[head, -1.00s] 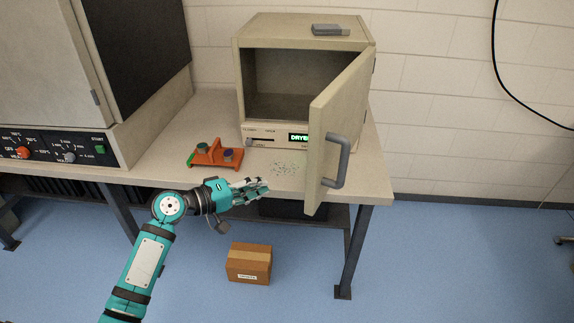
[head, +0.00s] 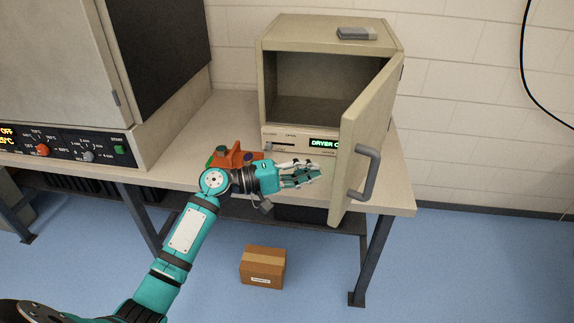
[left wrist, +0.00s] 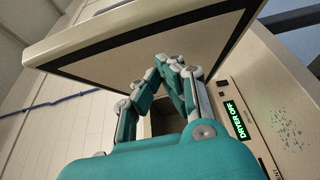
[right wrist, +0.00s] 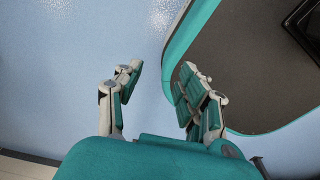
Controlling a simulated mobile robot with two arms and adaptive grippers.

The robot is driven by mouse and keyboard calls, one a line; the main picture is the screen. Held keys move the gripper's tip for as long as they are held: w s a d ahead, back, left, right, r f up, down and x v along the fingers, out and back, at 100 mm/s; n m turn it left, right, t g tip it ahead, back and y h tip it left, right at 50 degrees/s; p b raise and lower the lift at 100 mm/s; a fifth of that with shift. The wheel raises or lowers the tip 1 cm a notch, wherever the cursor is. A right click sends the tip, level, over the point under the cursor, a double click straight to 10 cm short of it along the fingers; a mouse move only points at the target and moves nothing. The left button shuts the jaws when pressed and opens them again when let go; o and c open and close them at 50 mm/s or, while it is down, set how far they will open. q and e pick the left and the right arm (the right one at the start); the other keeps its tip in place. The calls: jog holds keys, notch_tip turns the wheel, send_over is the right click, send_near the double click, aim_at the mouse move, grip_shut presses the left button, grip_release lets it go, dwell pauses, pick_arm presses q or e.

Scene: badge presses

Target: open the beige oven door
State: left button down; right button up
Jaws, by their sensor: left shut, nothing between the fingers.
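The beige oven (head: 330,28) stands on the bench with its door (head: 360,135) swung well open toward me. The door's grey handle (head: 372,178) is on its outer face, at the right. The cavity looks empty, and the display (head: 324,142) below it is lit; it reads DRYER OFF in the left wrist view (left wrist: 236,122). My left gripper (head: 314,175) is shut and empty, just left of the door's inner face. In its wrist view the door's inner panel (left wrist: 130,50) lies beyond the fingertips. My right gripper (right wrist: 160,85) is open and empty above the floor.
A larger oven (head: 60,60) with a control panel stands at the left. An orange fixture (head: 232,156) sits on the bench (head: 395,195), partly behind my left arm. A grey object (head: 357,33) lies on the beige oven. A cardboard box (head: 262,267) is on the floor.

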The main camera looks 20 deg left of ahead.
aim_at(366, 189)
pick_arm(q)
jog(key=d, duration=0.2)
jog(key=shift+s+d+p, duration=0.25)
jog(key=shift+d+p, duration=0.15)
pick_arm(e)
jog(key=shift+w+a+r, duration=0.2)
jog(key=shift+a+r, duration=0.5)
pick_arm(q)
jog(key=shift+d, duration=0.1)
jog(key=d+n+t+y+p, duration=0.1)
jog(key=d+p, duration=0.1)
jog(key=d, duration=0.1)
jog(key=d+t+y+p, duration=0.1)
jog(key=d+p, duration=0.1)
jog(key=d, duration=0.2)
jog(key=s+d+n+y+p, duration=0.1)
jog(key=d+p, duration=0.2)
jog(key=shift+d+r+n+t, duration=0.25)
jog(key=shift+r+n+t, duration=0.05)
jog(key=shift+r+t, duration=0.1)
jog(key=d, duration=0.7)
jog(key=shift+w+d+f+p, duration=0.2)
jog(key=shift+w+f+p, duration=0.1)
jog(key=shift+f+p, duration=0.15)
pick_arm(e)
notch_tip(366, 189, up, 8)
jog(key=d, duration=0.1)
